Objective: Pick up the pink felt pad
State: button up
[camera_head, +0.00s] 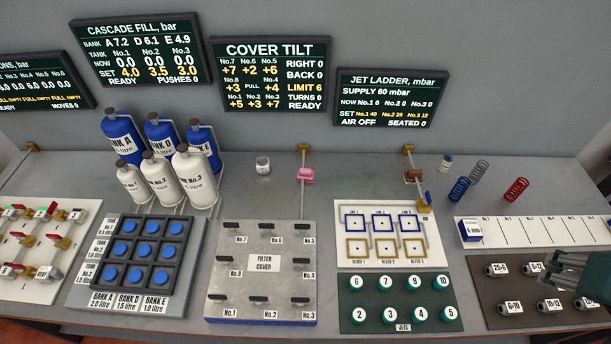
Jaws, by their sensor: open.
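My gripper (562,273) shows only in part at the far right edge, dark and greenish, above the dark panel of numbered fittings. It is open and far to the right of the pink piece, with nothing seen between its fingers.
The filter cover plate (219,287) with several black handles stands in front of the pink piece. White and blue tanks (162,182) stand to its left. A brown block (413,176) on another rod and coloured springs (516,190) are to its right. Bare grey bench surrounds it.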

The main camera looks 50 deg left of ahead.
jog(key=w+a+f+n+g, duration=0.1)
jog(key=w+a+n, duration=0.3)
jog(key=a, duration=0.8)
jog(key=w+a+f+n+g+y, duration=0.15)
jog(key=w+a+n, duration=0.3)
jog(key=a, duration=0.65)
jog(key=w+a+f+n+g+h, duration=0.15)
jog(key=w+a+n, duration=0.3)
jog(key=a, duration=0.75)
jog(key=n+g, duration=0.2)
jog(key=n, duration=0.8)
send_over(305, 169)
jog(key=shift+h, duration=0.3)
jog(key=f, duration=1.9)
jog(key=shift+w+d+p, duration=0.15)
jog(key=shift+d+p, duration=0.2)
jog(key=shift+p, duration=0.05)
jog(key=shift+s+a+f, duration=0.25)
jog(key=shift+s+a, duration=0.05)
jog(key=shift+f, duration=1.3)
jog(key=shift+f, duration=0.1)
